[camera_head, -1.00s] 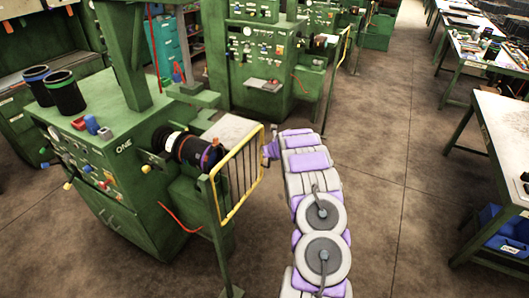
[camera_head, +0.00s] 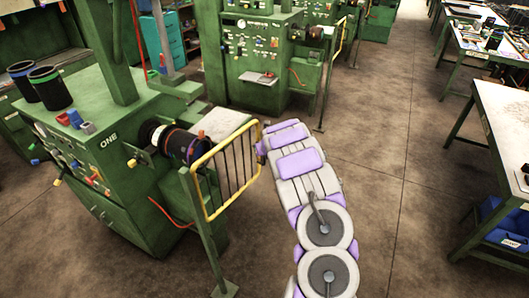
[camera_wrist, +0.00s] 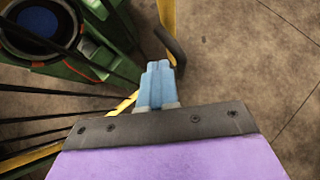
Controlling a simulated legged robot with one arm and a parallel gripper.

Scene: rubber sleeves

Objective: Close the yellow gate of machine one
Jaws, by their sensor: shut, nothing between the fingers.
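The yellow gate (camera_head: 207,158) with dark bars stands on a green post at the right side of green machine one (camera_head: 107,140), in front of its dark cylinder (camera_head: 188,145). My gripper is at the gate's right edge in the head view, its fingertips mostly hidden there. In the wrist view my gripper (camera_wrist: 158,68) shows blue fingers held together, with nothing between them. The gate's yellow frame (camera_wrist: 168,16) and a dark curved handle (camera_wrist: 171,45) are right beside the fingertips; I cannot tell whether they touch.
A red hose (camera_head: 172,216) hangs by the machine's base. Two dark sleeves (camera_head: 50,88) stand on the machine's top. Another green machine (camera_head: 252,75) stands behind. A work table (camera_head: 506,120) is at the right, with open brown floor (camera_head: 385,150) between.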

